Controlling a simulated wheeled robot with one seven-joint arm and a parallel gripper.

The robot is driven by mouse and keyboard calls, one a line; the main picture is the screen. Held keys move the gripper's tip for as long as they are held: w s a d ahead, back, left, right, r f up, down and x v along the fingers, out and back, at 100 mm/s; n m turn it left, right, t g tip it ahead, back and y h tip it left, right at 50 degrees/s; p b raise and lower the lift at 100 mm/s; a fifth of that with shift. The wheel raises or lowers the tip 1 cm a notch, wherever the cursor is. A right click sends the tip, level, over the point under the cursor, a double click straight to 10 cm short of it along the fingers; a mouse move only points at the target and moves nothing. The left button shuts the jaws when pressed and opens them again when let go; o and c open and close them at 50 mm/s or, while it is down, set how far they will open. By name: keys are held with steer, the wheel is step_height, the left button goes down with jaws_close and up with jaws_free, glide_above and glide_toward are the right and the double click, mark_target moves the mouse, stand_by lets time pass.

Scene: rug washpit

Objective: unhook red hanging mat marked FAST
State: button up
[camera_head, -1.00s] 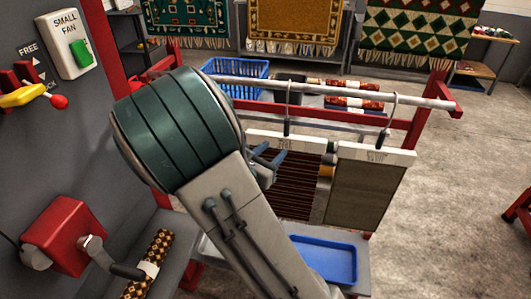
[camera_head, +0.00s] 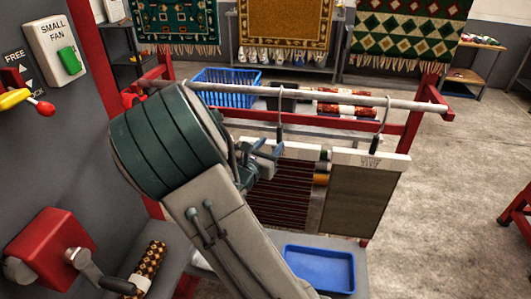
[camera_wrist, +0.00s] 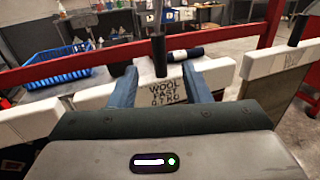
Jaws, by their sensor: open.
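The dark red striped mat (camera_head: 283,192) hangs from a white hanger bar, whose black hook (camera_head: 280,118) goes up to the horizontal rail. In the wrist view, the bar's label (camera_wrist: 167,92) reads WOOL FAST 0.7 KG. My gripper (camera_head: 264,160) is at the bar and covers much of it in the head view. In the wrist view, my gripper (camera_wrist: 160,85) is open, with one blue finger on each side of the label and hook stem. Whether the fingers touch the bar cannot be told.
A beige-grey mat (camera_head: 353,200) hangs close to the right on the same rail (camera_head: 345,97). A blue tray (camera_head: 320,268) lies below. A blue basket (camera_head: 226,82) stands behind. A grey panel and red crank box (camera_head: 52,238) are at left; open floor is at right.

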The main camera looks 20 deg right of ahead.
mark_target(278, 135)
steer(key=shift+b+x, duration=0.9)
steer(key=shift+x, duration=2.6)
jaws_close()
steer(key=shift+r, duration=0.15)
steer(key=shift+r+p, duration=1.7)
steer(key=shift+r, duration=0.45)
